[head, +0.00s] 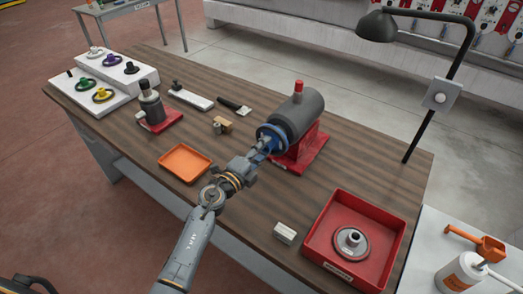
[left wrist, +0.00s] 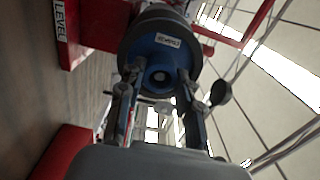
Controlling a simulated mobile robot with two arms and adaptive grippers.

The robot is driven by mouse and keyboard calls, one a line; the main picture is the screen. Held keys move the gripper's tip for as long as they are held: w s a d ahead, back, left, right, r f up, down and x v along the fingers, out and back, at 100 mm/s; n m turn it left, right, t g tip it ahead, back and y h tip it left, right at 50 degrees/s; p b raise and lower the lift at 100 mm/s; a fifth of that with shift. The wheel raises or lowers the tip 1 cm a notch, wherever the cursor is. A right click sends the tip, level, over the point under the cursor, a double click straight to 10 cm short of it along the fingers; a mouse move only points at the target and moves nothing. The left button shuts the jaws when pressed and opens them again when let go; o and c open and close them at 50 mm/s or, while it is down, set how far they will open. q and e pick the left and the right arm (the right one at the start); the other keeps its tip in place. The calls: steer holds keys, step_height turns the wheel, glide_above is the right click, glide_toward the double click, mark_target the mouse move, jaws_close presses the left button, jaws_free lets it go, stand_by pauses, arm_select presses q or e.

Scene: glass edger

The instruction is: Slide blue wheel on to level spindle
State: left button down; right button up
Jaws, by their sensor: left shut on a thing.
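The blue wheel (head: 271,137) is at the near end of the grey motor body (head: 303,112), which lies level on a red base (head: 312,150). My left gripper (head: 260,148) is shut on the wheel's hub. In the left wrist view the blue wheel (left wrist: 151,52) faces me with a small label, and my gripper fingers (left wrist: 158,78) flank its round hub. A "LEVEL" label (left wrist: 61,20) shows on the red base there. The spindle is hidden by the wheel, so I cannot tell how far the wheel sits on it. My right gripper is out of view.
A red tray (head: 316,246) with a grey wheel (head: 350,243) is at the front right. An orange tray (head: 185,162) and an upright dark device (head: 152,108) are to the left. A stepped white rack (head: 118,72) holds several wheels. A lamp (head: 378,26) overhangs the right.

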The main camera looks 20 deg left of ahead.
arm_select(q)
steer(key=shift+x, duration=1.3)
steer(key=c, duration=0.8)
jaws_free()
steer(key=shift+r, duration=0.1)
steer(key=shift+s, duration=0.1)
steer(key=shift+s+a+f, duration=0.1)
steer(key=shift+s+f, duration=0.1)
steer(key=v, duration=1.1)
steer(key=shift+s+r, duration=0.2)
steer(key=shift+s, duration=0.05)
